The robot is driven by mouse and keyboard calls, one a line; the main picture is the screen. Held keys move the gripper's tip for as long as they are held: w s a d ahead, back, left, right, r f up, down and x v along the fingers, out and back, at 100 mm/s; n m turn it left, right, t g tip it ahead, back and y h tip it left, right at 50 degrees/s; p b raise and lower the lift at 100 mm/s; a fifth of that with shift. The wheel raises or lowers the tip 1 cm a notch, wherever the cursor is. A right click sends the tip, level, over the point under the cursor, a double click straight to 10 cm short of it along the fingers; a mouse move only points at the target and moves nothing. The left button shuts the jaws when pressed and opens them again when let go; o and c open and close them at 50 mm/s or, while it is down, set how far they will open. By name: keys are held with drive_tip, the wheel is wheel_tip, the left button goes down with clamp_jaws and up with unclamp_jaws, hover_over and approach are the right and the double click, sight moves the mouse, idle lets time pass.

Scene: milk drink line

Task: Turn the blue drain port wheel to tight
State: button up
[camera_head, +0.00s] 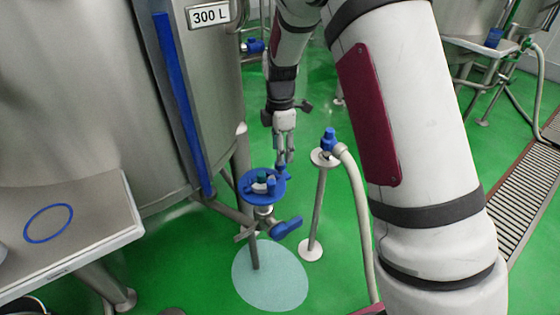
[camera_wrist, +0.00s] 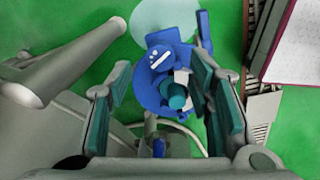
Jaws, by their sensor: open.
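The blue drain port wheel (camera_head: 247,191) is a round blue disc on top of a metal valve beside the large steel tank. A teal knob and small grey and blue parts show on top of it. My gripper (camera_head: 282,160) points down just above the wheel's right side, with its fingers apart. In the wrist view the wheel (camera_wrist: 146,93) lies between my open fingers (camera_wrist: 162,78). Its teal knob (camera_wrist: 175,97) is nearer the right finger. A blue part with white marks (camera_wrist: 160,58) is at its upper edge. I cannot tell whether a finger touches the wheel.
A blue lever handle (camera_head: 286,228) sticks out right below the wheel. A stand with a blue-topped hose fitting (camera_head: 329,139) is close on the right. The steel tank (camera_head: 90,90) is at left, and a steel table (camera_head: 85,230) is at lower left.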

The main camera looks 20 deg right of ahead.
drive_tip(key=shift+f+b, duration=0.4)
drive_tip(key=shift+f, duration=1.55)
drive_tip(key=shift+c, duration=0.4)
clamp_jaws()
